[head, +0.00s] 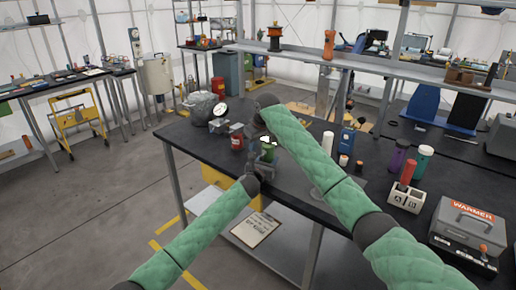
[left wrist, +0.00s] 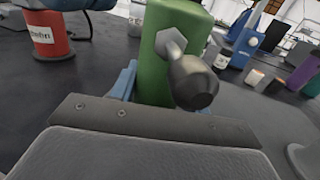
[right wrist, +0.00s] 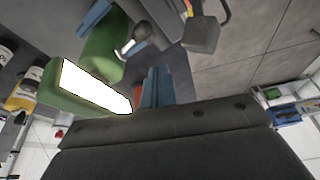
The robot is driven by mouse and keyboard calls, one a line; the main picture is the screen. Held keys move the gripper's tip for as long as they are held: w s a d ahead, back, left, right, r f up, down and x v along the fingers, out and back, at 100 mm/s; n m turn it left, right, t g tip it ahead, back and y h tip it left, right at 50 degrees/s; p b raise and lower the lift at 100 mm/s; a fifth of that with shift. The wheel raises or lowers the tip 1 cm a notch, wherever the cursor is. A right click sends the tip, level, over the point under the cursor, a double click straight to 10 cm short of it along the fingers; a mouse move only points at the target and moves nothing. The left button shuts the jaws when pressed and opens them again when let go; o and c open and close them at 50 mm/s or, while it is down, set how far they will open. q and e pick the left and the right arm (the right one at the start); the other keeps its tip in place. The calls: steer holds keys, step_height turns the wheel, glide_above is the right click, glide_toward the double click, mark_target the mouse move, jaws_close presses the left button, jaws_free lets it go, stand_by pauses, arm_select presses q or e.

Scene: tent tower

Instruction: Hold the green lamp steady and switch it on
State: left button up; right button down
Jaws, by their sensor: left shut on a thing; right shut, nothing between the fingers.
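The green lamp (head: 268,153) stands on the black workbench near its front edge. My left gripper (head: 256,168) is shut on its lower part; in the left wrist view the green body (left wrist: 158,45) rises between the blue fingers. A metal switch lever with a dark knob (left wrist: 192,82) sticks out of the lamp toward that camera. In the right wrist view the lamp (right wrist: 100,48) shows a bright white panel (right wrist: 92,86); I cannot tell whether it is lit. My right gripper (right wrist: 155,88) is shut and empty, close beside the lamp, its fingertips short of the lever.
A red can (head: 237,142) stands left of the lamp, near a dark rounded object (head: 203,108) and a dial gauge (head: 219,108). To the right are a white cylinder (head: 327,142), a purple bottle (head: 397,156) and a grey warmer box (head: 468,222). A clipboard (head: 256,230) lies on the lower shelf.

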step_height(320, 180, up, 10)
steer(key=d, duration=0.1)
steer(key=shift+s+d+r, duration=0.2)
steer(key=shift+d, duration=0.2)
